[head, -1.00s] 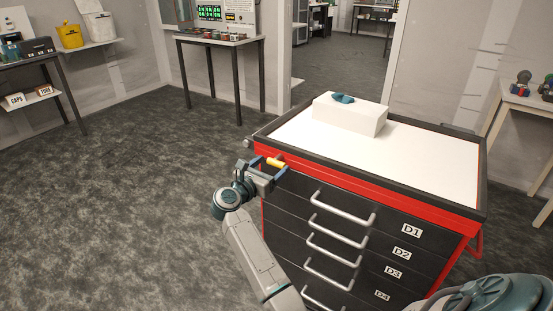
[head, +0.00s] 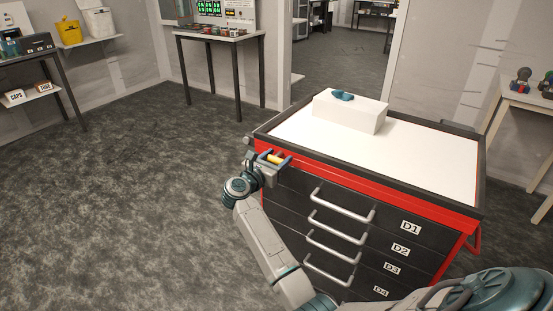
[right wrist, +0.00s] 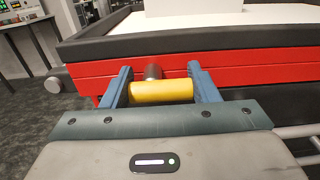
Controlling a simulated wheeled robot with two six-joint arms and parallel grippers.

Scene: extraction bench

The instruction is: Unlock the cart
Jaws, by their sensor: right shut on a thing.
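The cart (head: 440,245) is a red and black drawer cabinet with a white top, standing right of centre in the head view. A yellow cylinder-shaped handle (right wrist: 162,91) lies crosswise at the cart's upper front, near its left corner. A short dark stem (right wrist: 153,72) shows behind it, against the red front. My right gripper (head: 270,160) is at that corner, shut on the yellow handle. In the right wrist view its two blue fingers (right wrist: 161,88) stand at the handle's two ends. My left gripper is not in view.
A white box (head: 350,113) with a blue object (head: 342,96) on it stands on the cart top. Drawers with silver handles (head: 343,206) are below my gripper. Open floor (head: 130,200) lies to the left. A table (head: 220,38) and shelves stand farther back.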

